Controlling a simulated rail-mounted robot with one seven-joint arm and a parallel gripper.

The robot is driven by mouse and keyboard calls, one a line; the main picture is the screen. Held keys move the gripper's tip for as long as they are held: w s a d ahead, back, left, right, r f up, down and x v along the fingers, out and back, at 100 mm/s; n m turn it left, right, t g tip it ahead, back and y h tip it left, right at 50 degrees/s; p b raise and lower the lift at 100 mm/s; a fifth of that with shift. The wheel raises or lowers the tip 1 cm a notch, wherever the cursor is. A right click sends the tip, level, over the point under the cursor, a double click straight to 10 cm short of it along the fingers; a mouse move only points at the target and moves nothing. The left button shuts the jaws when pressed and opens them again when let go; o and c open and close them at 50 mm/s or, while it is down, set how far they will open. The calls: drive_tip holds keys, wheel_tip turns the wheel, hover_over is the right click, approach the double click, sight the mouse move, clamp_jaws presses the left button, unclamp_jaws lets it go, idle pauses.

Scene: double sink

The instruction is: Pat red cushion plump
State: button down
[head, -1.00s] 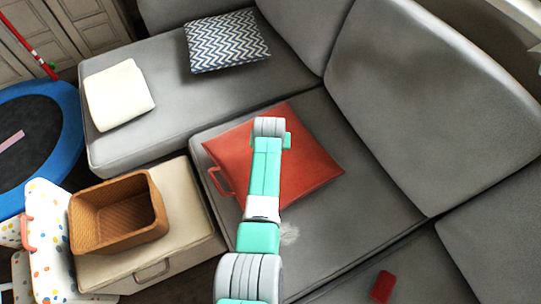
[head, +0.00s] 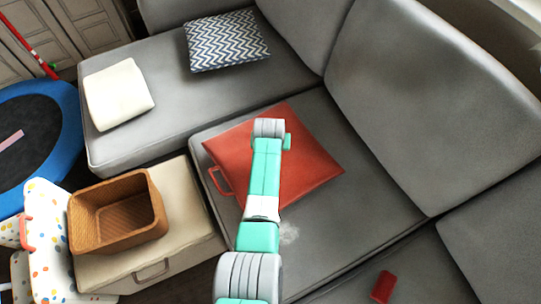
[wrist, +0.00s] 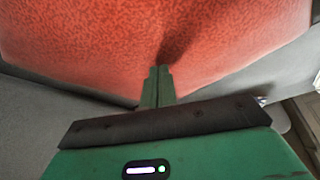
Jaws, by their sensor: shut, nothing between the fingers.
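The red cushion (head: 310,158) lies on the grey sofa seat in the head view, with a red strap handle at its left edge. My arm reaches over its middle and hides part of it; my gripper's fingers are hidden there. In the wrist view the red cushion (wrist: 150,40) fills the upper part. My gripper (wrist: 157,75) is shut and empty, with its fingertips at the cushion near its edge. A dark shadow lies on the cushion just beyond the tips. I cannot tell for sure whether they touch it.
A zigzag cushion (head: 226,40) and a white cushion (head: 119,94) lie on the far sofa seat (head: 150,55). A wicker basket (head: 150,225) stands on a cream ottoman (head: 195,240) at left. A small red object (head: 383,287) lies at lower right. Grey backrests rise at right.

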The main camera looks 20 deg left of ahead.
drive_tip(key=shift+f, duration=0.45)
drive_tip(key=shift+r+p, duration=0.4)
drive_tip(key=shift+r, duration=0.3)
wheel_tip(320, 180, up, 6)
drive_tip(key=p, duration=0.5)
idle(0.3)
